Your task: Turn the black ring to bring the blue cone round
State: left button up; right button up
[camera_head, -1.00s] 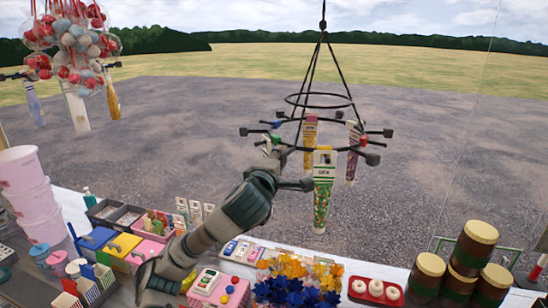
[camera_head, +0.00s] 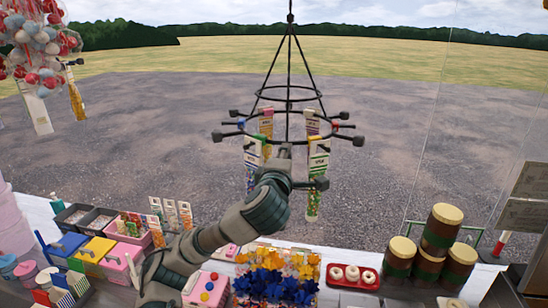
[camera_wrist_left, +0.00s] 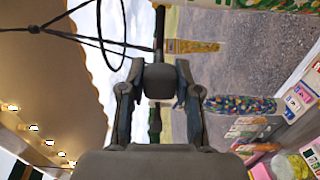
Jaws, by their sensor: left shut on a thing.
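The black ring (camera_head: 270,140) hangs level from black cords, with several knob-ended pegs around it. A clear cone with blue and yellow sweets (camera_head: 251,177) hangs at the ring's front left. A cone with green sweets (camera_head: 313,200) hangs at its front right. An orange-topped cone (camera_head: 266,122) and a purple-topped cone (camera_head: 311,124) hang further back. My left gripper (camera_head: 285,153) is at the ring's near side, between the two front cones. In the left wrist view its fingers (camera_wrist_left: 160,85) are shut on a black peg knob. My right gripper is out of view.
Below stand the counter's blue and orange flowers (camera_head: 272,282), a red tray (camera_head: 352,278) of white rings, brown jars (camera_head: 440,230) and coloured boxes (camera_head: 95,250). Bunches of red and white balls (camera_head: 40,45) hang at the upper left. Air beyond the ring is clear.

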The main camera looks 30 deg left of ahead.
pick_arm(q)
jog(key=shift+o, duration=0.2)
jog(key=d, duration=0.1)
jog(key=w+d, duration=0.1)
jog(key=d+b, duration=0.1)
jog(key=shift+w+f, duration=0.35)
jog(key=shift+w+d+b, duration=0.45)
jog(key=shift+d, duration=0.15)
jog(key=shift+c, duration=0.2)
jog(key=shift+w+d+b, duration=0.5)
jog(key=shift+w+d, duration=1)
jog(key=shift+d, duration=0.15)
jog(key=o, duration=0.8)
jog(key=shift+w+a+r, duration=0.1)
